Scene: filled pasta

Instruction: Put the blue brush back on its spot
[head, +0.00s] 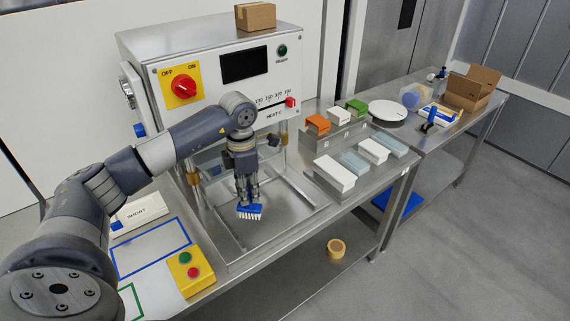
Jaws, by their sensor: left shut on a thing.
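The blue brush (250,211) has a blue body and white bristles that point down. My left gripper (247,196) points down and is shut on the brush, over the metal tray area (295,213) under the machine. I cannot tell whether the bristles touch the metal below. A blue-outlined rectangle (126,272) is marked on the bench at the left, with nothing on it. A green-outlined area (137,301) is partly cut off in front of it. I cannot tell from the view which spot belongs to the brush. My right gripper is not in view.
The machine (215,68) with a red knob stands behind my gripper. A yellow button box (189,272) sits at the bench's front left. Racks with white, orange and green boxes (335,173) are to the right. A second table holds an open carton (470,90).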

